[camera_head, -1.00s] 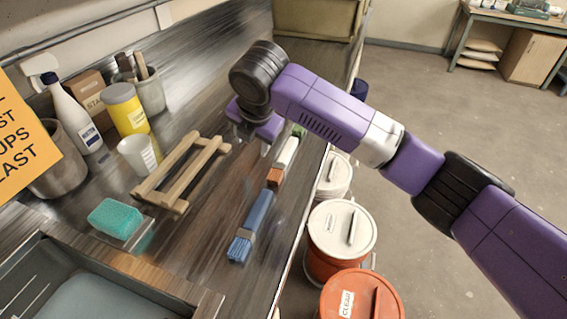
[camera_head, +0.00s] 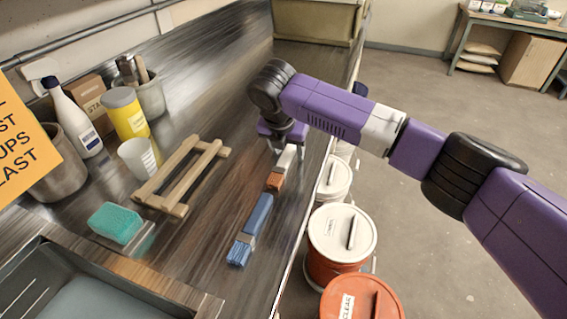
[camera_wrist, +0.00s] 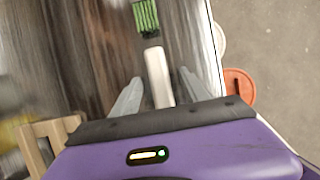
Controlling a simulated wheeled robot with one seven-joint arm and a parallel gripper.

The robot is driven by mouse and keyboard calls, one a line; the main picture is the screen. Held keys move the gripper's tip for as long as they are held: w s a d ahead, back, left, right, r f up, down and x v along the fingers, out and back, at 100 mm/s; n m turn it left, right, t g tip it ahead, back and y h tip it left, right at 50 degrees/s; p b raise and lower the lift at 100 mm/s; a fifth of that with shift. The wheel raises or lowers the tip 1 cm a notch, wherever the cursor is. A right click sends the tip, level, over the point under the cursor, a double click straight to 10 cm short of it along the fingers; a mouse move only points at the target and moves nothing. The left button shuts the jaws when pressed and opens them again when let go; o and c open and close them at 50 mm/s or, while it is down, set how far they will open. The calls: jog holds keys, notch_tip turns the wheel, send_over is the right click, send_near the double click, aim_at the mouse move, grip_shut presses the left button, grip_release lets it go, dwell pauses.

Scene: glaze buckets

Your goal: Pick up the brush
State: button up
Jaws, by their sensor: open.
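A brush with a white handle (camera_head: 285,160) lies lengthwise on the metal counter, with an orange-brown piece (camera_head: 275,181) at its near end. In the wrist view its white handle (camera_wrist: 158,72) points up the picture to green bristles (camera_wrist: 146,16). A blue brush (camera_head: 257,215) lies nearer on the counter, bristles toward me. My gripper (camera_head: 287,146) is open above the far part of the white handle. In the wrist view the handle runs between my two spread fingers (camera_wrist: 160,78), with a gap on each side. My gripper hides the green bristles in the head view.
A wooden rack (camera_head: 182,173), a green sponge (camera_head: 115,222), a white cup (camera_head: 137,158) and a yellow jar (camera_head: 125,113) stand to the left. A sink (camera_head: 60,255) is at near left. Lidded buckets (camera_head: 342,231) stand beyond the counter's right edge.

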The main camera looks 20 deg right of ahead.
jog(key=shift+f, duration=0.15)
dwell(0.4)
grip_shut()
